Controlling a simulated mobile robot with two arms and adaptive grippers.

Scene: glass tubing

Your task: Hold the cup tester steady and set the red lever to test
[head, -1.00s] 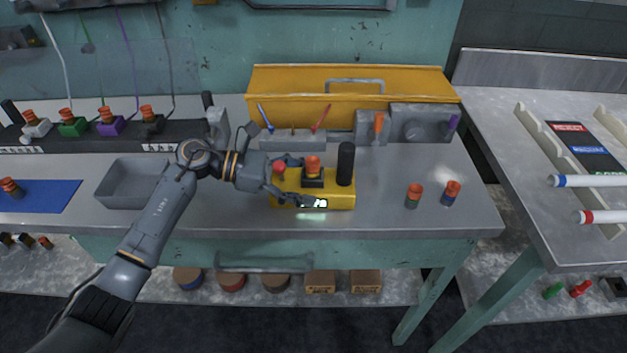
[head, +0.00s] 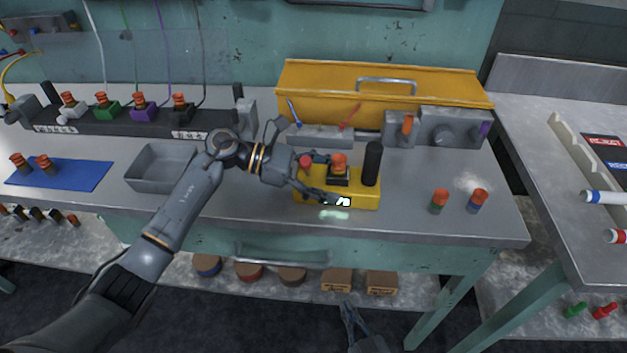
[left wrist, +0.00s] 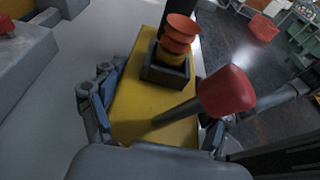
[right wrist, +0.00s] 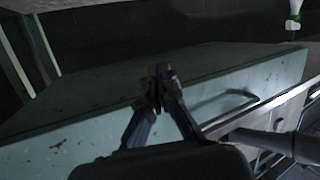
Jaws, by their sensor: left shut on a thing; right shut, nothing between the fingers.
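The yellow cup tester (head: 365,202) stands on the grey bench, with a lit display on its front and a black post at its right end. An orange-topped cup (head: 339,163) sits in its dark socket. The red lever knob (head: 306,161) is at its left end; in the left wrist view the red knob (left wrist: 228,90) is on a slanted grey stem. My left gripper (head: 320,178) is shut on the tester body, one finger on each side of the yellow body (left wrist: 130,100). My right gripper (head: 349,318) is shut and empty, low in front of the bench.
Two orange-topped cups (head: 439,201) stand right of the tester. A grey tray (head: 160,180) and blue mat (head: 60,176) lie left. A yellow toolbox (head: 385,95) is behind. The bench drawer handle (right wrist: 225,103) is near my right gripper. The bench front edge is between it and the tester.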

